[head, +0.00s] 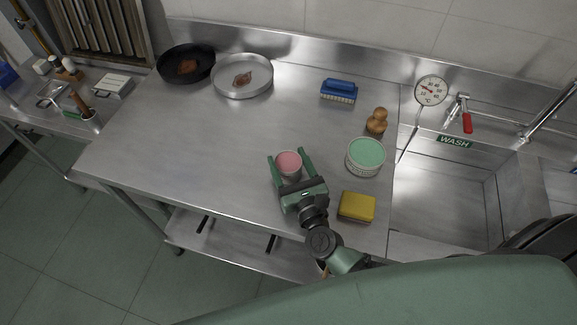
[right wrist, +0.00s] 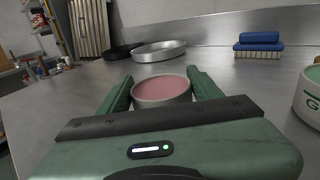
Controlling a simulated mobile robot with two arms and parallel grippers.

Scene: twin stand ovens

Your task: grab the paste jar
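The small jar with a pink top (head: 289,163), which I take as the paste jar, stands upright on the steel table. My right gripper (head: 290,160) is around it, one green finger on each side. In the right wrist view the jar (right wrist: 162,91) sits between the spread fingers (right wrist: 160,85), with a narrow gap seeming to show beside it. A larger jar with a green lid (head: 367,153) stands to the right; part of it also shows in the right wrist view (right wrist: 312,98). My left gripper does not show.
A yellow sponge (head: 356,206) lies right of my right gripper. A blue brush (head: 339,91), a brown knobbed object (head: 377,121), a dark pan (head: 186,65) and a steel pan (head: 243,90) stand farther back. A sink (head: 440,200) is at right. The table's left middle is clear.

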